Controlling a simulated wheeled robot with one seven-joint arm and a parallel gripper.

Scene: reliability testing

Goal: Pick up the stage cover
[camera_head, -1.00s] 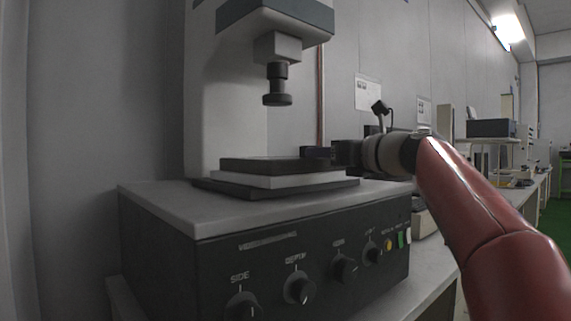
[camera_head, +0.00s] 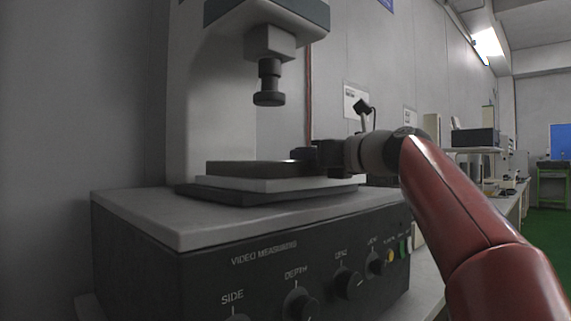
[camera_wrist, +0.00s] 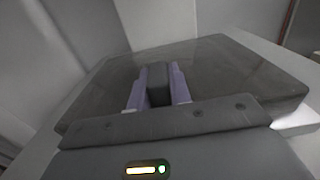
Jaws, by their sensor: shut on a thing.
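The stage cover (camera_head: 240,168) is a flat dark slab on the pale stage plate (camera_head: 270,184) of the measuring machine. In the wrist view the cover (camera_wrist: 245,78) is a wide, dark, smooth plate with a dark upright block (camera_wrist: 158,85) on it. My gripper (camera_head: 305,155) reaches in from the right at the cover's right end. In the wrist view its two purple fingers (camera_wrist: 158,74) stand on either side of the block and are shut on it. The cover appears to rest on the plate; my gripper hides its right end.
The machine's dark lens (camera_head: 269,98) hangs above the stage, left of my gripper. A pale column stands behind the stage. The knobbed control box (camera_head: 270,262) is below. A bench with equipment (camera_head: 475,137) runs along the wall to the right.

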